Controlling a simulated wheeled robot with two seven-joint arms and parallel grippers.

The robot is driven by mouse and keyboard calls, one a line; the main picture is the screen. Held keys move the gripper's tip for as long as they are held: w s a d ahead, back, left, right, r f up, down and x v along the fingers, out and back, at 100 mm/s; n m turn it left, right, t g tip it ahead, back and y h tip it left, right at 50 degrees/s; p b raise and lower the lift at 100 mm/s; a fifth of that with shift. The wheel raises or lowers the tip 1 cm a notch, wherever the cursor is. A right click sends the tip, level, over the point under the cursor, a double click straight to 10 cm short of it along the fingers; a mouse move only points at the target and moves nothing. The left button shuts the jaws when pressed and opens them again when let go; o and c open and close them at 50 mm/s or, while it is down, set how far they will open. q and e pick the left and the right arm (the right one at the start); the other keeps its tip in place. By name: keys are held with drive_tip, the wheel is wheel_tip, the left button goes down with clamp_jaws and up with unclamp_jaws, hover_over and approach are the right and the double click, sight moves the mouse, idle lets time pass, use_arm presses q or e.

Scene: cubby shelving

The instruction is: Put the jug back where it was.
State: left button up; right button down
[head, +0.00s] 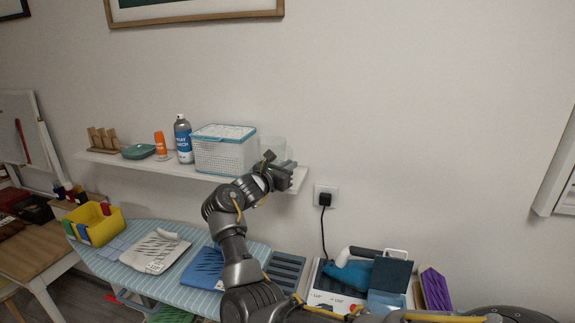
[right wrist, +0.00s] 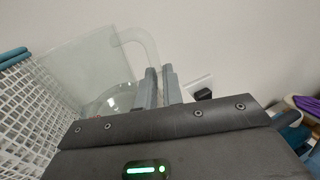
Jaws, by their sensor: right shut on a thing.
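The clear jug (head: 274,149) is upright at the right end of the wall shelf (head: 125,160), just right of the white basket. My arm hides its lower part, so I cannot tell whether its base touches the shelf. In the right wrist view the jug (right wrist: 88,75) shows its curved handle running down to my fingers. My right gripper (head: 287,174), also in the right wrist view (right wrist: 160,85), is shut on the jug's handle. My left gripper is not in view.
The white basket with a teal-rimmed lid (head: 222,155) stands close beside the jug. A spray can (head: 183,139), an orange bottle (head: 160,144) and a green dish (head: 138,151) stand farther left. A plugged socket (head: 325,196) is right of the shelf. An ironing board (head: 120,262) lies below.

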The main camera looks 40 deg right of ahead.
drive_tip(key=shift+f, duration=0.1)
drive_tip(key=c, duration=1.5)
unclamp_jaws()
drive_tip(key=shift+c, duration=0.2)
drive_tip(key=shift+a, duration=0.2)
drive_tip(key=b+v, duration=0.4)
drive_tip(key=v, duration=0.3)
